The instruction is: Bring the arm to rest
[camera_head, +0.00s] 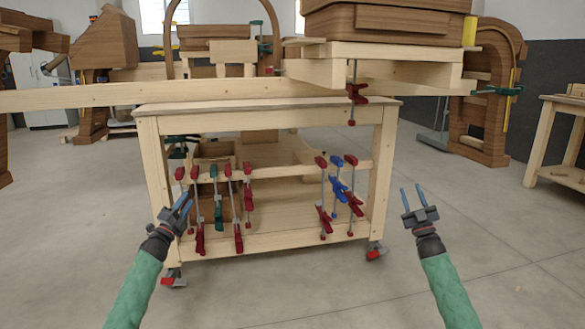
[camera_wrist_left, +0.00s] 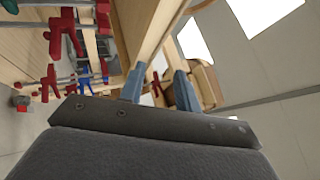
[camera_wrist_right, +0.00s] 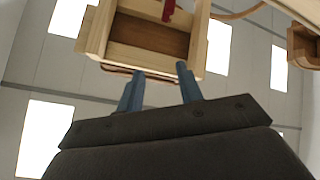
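My left gripper (camera_head: 184,201) is at the lower left of the head view, in front of the left leg of a wooden cart. Its two blue fingers are apart with nothing between them, as the left wrist view (camera_wrist_left: 158,75) also shows. My right gripper (camera_head: 412,190) points up to the right of the cart, over open floor in the picture. Its fingers are apart and empty, also in the right wrist view (camera_wrist_right: 158,78). Both arms have green sleeves and stand apart from each other. I cannot tell how close the left gripper is to the cart.
The wooden cart (camera_head: 270,120) on casters stands ahead, with several red, blue and green clamps on its rails. A long beam (camera_head: 100,95) and wooden forms (camera_head: 385,22) rest on top. A small table (camera_head: 560,105) stands at the right. Grey floor (camera_head: 480,225) is free at the right.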

